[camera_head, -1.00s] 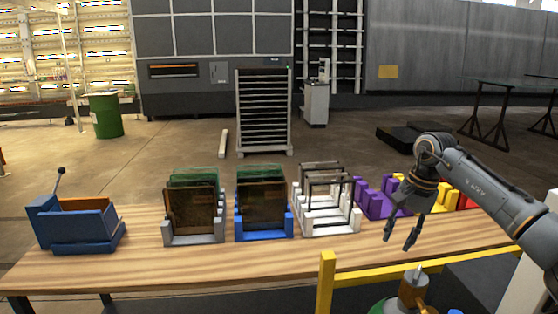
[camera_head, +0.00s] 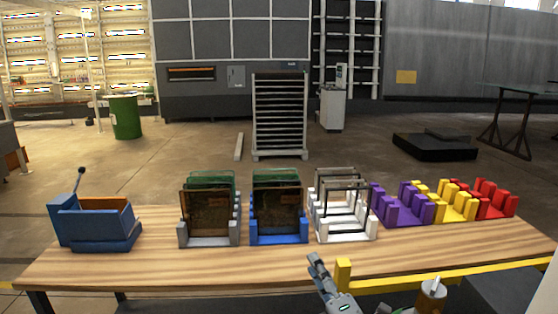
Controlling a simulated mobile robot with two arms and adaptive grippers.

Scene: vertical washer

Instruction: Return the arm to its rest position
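My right gripper (camera_head: 317,262) shows low in the head view, at the front edge of the wooden table and left of a yellow rail. It is small and seen at an angle, so I cannot tell whether its fingers are open or shut. I see nothing held in it. It is in front of the white rack and apart from the racks on the table. My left gripper is not in view.
The wooden table (camera_head: 150,274) holds a blue box with a lever (camera_head: 95,228), grey (camera_head: 210,240), blue (camera_head: 280,238), white (camera_head: 347,235), purple (camera_head: 404,212), yellow (camera_head: 455,208) and red racks (camera_head: 493,204). A yellow rail (camera_head: 440,276) runs along the front right.

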